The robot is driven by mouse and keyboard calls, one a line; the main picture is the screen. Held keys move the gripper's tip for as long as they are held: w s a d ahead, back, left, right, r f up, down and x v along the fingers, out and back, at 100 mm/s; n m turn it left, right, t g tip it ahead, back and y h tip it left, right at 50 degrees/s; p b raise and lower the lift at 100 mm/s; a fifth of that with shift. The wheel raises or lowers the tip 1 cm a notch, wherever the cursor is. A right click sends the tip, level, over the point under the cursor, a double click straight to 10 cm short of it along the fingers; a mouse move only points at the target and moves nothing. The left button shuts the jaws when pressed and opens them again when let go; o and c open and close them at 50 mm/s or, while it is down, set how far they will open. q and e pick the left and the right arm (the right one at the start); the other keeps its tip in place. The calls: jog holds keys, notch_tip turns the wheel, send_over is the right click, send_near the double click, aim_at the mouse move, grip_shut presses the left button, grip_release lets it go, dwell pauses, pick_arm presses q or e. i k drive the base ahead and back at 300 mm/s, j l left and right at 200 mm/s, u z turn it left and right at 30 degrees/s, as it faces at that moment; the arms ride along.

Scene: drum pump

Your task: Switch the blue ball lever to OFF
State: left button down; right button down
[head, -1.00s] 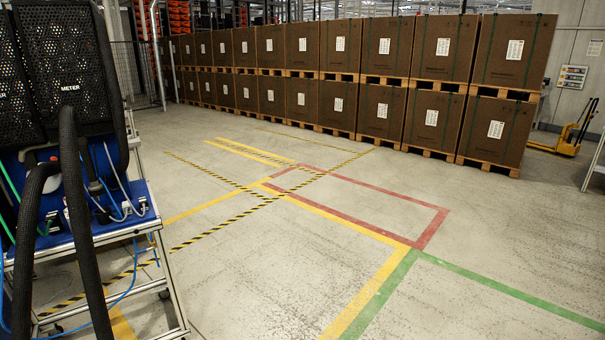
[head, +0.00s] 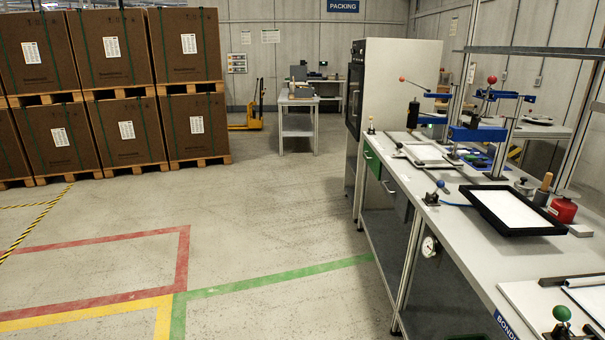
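A small lever with a blue ball (head: 440,184) stands on the left edge of a long grey workbench (head: 462,240), on a dark fitting with a blue hose leading right from it. A round white gauge (head: 429,247) sits below it at the bench's side. Any OFF marking or the lever's setting is too small to read. Neither of my grippers is in view.
A green ball lever (head: 562,314) is at the near end of the bench. A black-framed tray (head: 512,212), a red can (head: 562,210) and blue clamp presses (head: 478,133) stand farther back. Stacked brown boxes (head: 122,45) are left. Open floor (head: 270,215) lies left of the bench.

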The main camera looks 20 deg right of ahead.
aim_at(441, 184)
jog(key=i+z, duration=0.45)
jog(key=i+j+z, duration=0.25)
jog(key=i+z, duration=0.2)
jog(key=i, duration=0.2)
